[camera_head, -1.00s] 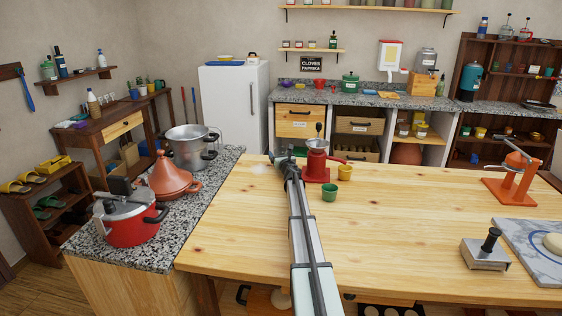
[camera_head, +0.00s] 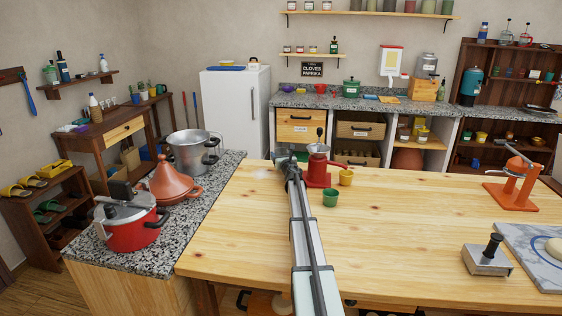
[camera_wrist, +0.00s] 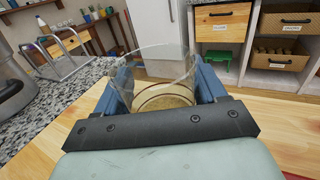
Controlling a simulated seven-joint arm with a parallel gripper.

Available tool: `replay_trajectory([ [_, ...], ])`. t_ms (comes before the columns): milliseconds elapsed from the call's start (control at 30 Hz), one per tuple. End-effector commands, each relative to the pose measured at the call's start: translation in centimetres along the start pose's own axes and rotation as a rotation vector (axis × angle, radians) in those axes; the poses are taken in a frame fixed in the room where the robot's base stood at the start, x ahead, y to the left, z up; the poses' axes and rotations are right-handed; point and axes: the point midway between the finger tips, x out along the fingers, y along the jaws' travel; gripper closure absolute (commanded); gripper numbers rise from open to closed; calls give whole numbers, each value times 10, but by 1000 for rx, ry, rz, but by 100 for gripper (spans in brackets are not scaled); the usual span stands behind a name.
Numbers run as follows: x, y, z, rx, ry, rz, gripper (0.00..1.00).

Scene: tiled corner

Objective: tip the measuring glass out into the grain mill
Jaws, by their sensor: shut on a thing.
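The measuring glass (camera_wrist: 158,62) is a clear, wide-mouthed vessel in the wrist view, with tan contents low inside it. My gripper (camera_wrist: 163,84) is shut on it, a blue finger on each side. In the head view my gripper (camera_head: 287,157) is above the wooden table's far left part, and the glass cannot be made out clearly there. The red grain mill (camera_head: 317,172), with a metal hopper and dark-knobbed handle on top, stands just right of my gripper. The mill does not show in the wrist view.
A green cup (camera_head: 330,198) and a yellow cup (camera_head: 346,177) stand close to the mill. A steel pot (camera_head: 190,153), an orange tagine (camera_head: 170,184) and a red pressure cooker (camera_head: 132,230) stand on the stone counter at left. The table's middle is clear.

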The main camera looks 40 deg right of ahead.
Motion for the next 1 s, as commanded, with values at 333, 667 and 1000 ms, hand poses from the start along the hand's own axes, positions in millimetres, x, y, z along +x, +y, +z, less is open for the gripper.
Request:
replay_trajectory([
  [333,0,0,56,-1,-2,0,65],
  [667,-6,-2,80,-1,-13,-59,65],
  [1000,-42,-18,84,-2,-37,-381,65],
])
